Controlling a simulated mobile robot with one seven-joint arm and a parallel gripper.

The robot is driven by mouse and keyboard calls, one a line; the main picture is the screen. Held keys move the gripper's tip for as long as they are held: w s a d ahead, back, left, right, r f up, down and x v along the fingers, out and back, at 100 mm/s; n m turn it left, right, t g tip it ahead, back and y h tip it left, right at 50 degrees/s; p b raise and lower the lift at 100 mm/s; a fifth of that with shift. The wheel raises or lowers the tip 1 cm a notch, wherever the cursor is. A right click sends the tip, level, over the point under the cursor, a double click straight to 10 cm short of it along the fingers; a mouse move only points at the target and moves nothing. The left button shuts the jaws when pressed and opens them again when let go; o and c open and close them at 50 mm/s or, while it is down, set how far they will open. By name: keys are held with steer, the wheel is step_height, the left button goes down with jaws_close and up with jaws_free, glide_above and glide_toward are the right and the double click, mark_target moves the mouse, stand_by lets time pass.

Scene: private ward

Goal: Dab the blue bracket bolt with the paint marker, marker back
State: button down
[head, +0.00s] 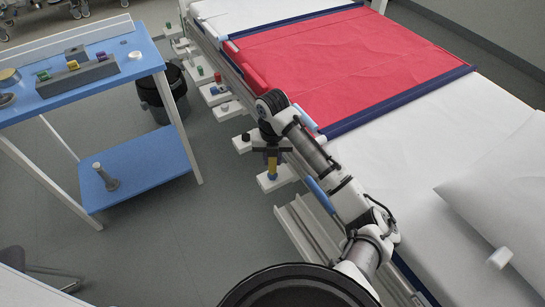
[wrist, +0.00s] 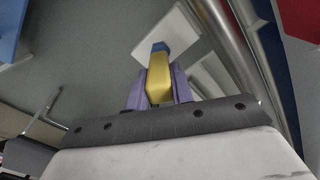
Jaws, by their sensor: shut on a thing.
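My gripper (head: 271,157) is shut on the yellow paint marker (wrist: 158,80), which points downward beside the bed rail. In the wrist view the marker sits between the two purple-grey fingers (wrist: 159,92). A blue piece (wrist: 160,47) shows at the marker's far end, over a white bracket plate (wrist: 186,30). In the head view the blue bolt (head: 272,176) shows just under the yellow on its bracket plate (head: 266,185). Marker and bolt line up; I cannot tell whether they touch. A grey rack (head: 88,73) with small coloured items stands on the blue table.
Other brackets along the rail carry a black bolt (head: 246,136), a red bolt (head: 217,76) and a green bolt (head: 200,70). The bed has a red cover (head: 345,55). The blue table (head: 50,98) and a dark bin (head: 150,98) stand left. The floor between is clear.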

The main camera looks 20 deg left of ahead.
stand_by(0.4)
step_height(320, 180, up, 6)
steer(key=p, duration=0.4)
steer(key=shift+p, duration=0.4)
steer(key=shift+s+f, duration=0.1)
